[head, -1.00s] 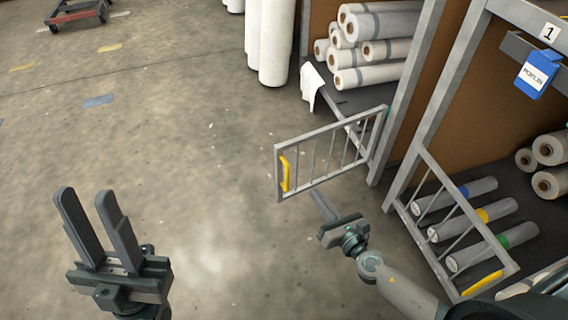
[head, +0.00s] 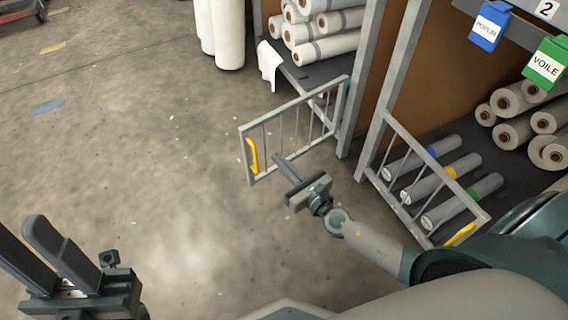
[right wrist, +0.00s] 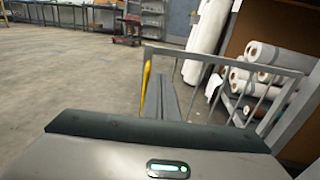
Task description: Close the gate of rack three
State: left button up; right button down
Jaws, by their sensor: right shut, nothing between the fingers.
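A grey barred gate (head: 296,128) with a yellow handle (head: 252,155) stands swung out from a rack post into the aisle. I cannot read a number for its rack. My right gripper (head: 278,160) is shut and empty, with its fingertips in front of the gate's lower bars, just right of the handle. In the right wrist view the fingers (right wrist: 168,98) point at the gate (right wrist: 225,62), with its yellow handle (right wrist: 147,85) just left of them. Whether they touch is unclear. My left gripper (head: 18,236) is open and empty at the lower left, partly cut off.
A second barred gate (head: 412,182) with a yellow handle (head: 460,234) stands at the right rack, by tubes with coloured bands. A sign 2 (head: 547,9) and a green VOILE tag (head: 545,62) hang above.

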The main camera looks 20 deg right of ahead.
send_near(253, 132)
jog(key=x, duration=0.5)
jog(key=shift+w+a, duration=0.2)
jog(key=shift+w, duration=0.5)
